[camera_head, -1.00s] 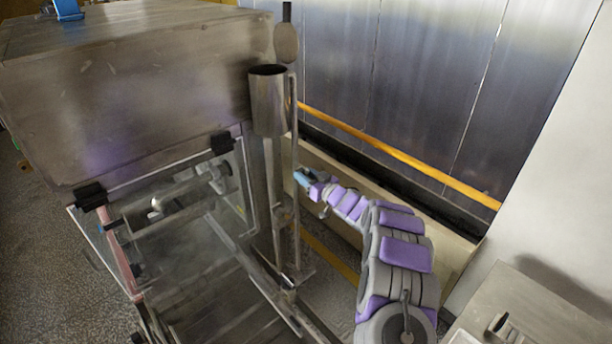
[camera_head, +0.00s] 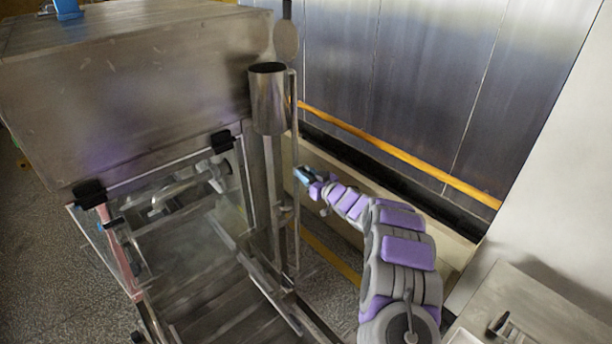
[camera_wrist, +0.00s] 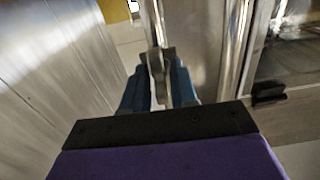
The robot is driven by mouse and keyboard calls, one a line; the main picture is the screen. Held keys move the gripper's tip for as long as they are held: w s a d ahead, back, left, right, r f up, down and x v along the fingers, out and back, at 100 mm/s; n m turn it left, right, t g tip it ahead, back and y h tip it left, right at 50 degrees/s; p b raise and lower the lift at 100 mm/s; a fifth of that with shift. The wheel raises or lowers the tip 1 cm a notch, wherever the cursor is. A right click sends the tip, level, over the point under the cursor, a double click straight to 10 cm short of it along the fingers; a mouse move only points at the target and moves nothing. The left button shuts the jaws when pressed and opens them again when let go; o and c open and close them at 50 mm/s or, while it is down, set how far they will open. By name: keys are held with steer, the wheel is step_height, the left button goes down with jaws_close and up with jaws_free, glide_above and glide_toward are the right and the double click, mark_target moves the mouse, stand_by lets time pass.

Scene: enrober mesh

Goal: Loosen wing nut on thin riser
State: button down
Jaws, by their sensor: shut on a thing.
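The thin riser (camera_head: 295,170) is a slim upright metal rod beside the machine, right of the metal cup. It also shows in the wrist view (camera_wrist: 153,22), running up from between my fingers. My gripper (camera_head: 301,174) is at the riser with its blue fingertips, about midway down the rod. In the wrist view my gripper (camera_wrist: 160,82) has its two blue fingers on either side of a grey metal wing nut (camera_wrist: 160,68) and is shut on it. The wing nut is too small to make out in the head view.
The steel machine (camera_head: 120,90) with a clear hinged panel (camera_head: 180,190) stands left of the riser. A metal cup (camera_head: 268,100) hangs just above and left of my gripper. A yellow rail (camera_head: 400,155) runs along the wall behind. A steel counter (camera_head: 530,310) is at lower right.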

stand_by(0.3)
steer(key=c, duration=1.2)
jaws_free()
steer(key=shift+o, duration=0.2)
steer(key=b+v, duration=0.1)
steer(key=v, duration=1.6)
steer(key=shift+d, duration=0.25)
steer(key=shift+s, duration=0.1)
